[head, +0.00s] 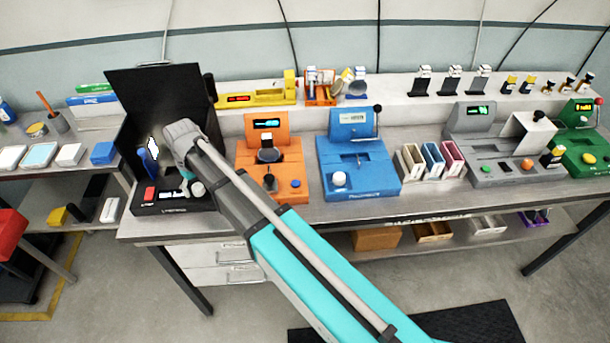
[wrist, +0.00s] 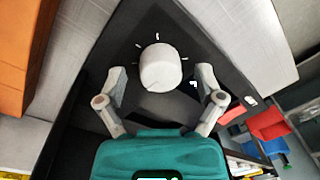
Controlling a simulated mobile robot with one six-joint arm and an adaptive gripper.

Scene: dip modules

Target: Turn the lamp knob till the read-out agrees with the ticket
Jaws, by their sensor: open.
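The lamp knob is a plain white round knob (wrist: 160,67) on a black face with white tick marks, in the upper middle of the wrist view. In the head view it shows as a pale knob (head: 197,189) on the black station (head: 170,209) at the left. My gripper (wrist: 161,76) is open, its two grey fingers to the left and right of the knob with a gap on each side. In the head view my gripper (head: 187,177) is just above the station, partly behind my arm. I cannot make out a read-out or ticket for this station.
A tall black panel (head: 150,90) stands behind the station, with a bright white patch (head: 154,148) in front. An orange machine (head: 267,145) stands close on the right, then a blue machine (head: 355,170).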

